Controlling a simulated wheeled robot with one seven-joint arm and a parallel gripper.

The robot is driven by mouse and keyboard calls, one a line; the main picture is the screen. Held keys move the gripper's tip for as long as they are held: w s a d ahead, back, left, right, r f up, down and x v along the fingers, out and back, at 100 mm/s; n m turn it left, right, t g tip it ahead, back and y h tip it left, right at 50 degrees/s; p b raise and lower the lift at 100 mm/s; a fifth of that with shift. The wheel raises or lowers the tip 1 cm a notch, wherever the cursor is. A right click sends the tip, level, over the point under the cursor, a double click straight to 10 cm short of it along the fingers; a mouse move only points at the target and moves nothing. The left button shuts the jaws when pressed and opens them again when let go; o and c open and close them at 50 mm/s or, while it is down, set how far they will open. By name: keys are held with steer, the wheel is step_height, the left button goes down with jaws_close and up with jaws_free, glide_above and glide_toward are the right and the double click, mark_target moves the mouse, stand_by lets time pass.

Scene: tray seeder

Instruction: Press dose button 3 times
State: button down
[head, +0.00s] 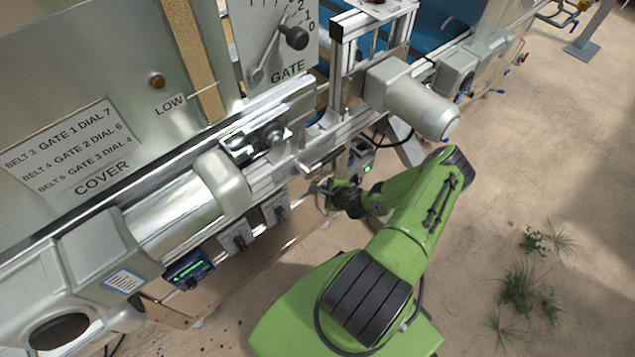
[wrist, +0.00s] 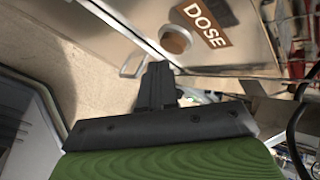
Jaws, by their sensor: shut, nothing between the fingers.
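The dose button (wrist: 176,40) shows in the wrist view as a round, brownish knob on a pale metal panel. A brown label reading DOSE (wrist: 207,22) is beside it. My gripper (wrist: 158,68) is shut and empty, its dark fingertips just below the button in the picture. I cannot tell whether they touch it. In the head view my gripper (head: 328,190) is at the machine's side, below the rail. I cannot make out the dose button there.
Small control boxes (head: 236,238) and a display with a green bar (head: 188,272) line the machine's lower side. A grey motor housing (head: 412,100) juts out above my arm. Sandy floor at right is mostly open.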

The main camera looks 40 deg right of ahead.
steer(key=s+b, duration=0.1)
steer(key=s, duration=0.4)
stand_by(0.4)
stand_by(0.8)
